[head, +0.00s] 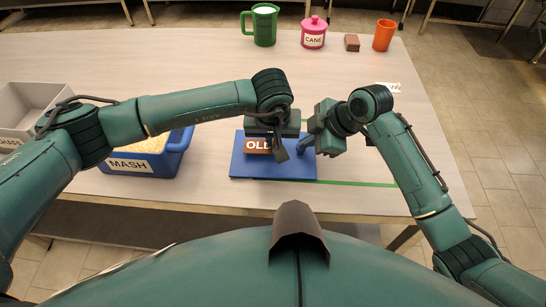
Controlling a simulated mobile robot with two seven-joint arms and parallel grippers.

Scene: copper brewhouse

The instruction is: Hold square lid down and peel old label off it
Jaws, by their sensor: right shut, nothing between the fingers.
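The square lid (272,170) is a flat blue panel on the table, near its front edge. The old label (256,146) is a brown patch with white letters "OL" and part of another on the lid; my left gripper's dark finger covers its right end. My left gripper (281,151) points down over the lid, right beside the label; whether it presses the lid or is open cannot be told. My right gripper (302,149) is shut and empty, at the lid's right side close to the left gripper. The lid's far edge is partly hidden by the grippers.
A blue MASH bin (133,184) with pale grain stands left of the lid, a grey box (22,105) farther left. A green mug (263,27), pink CANE jar (313,37), brown block (352,43) and orange cup (384,36) stand at the back. A white labelled piece (388,87) lies right.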

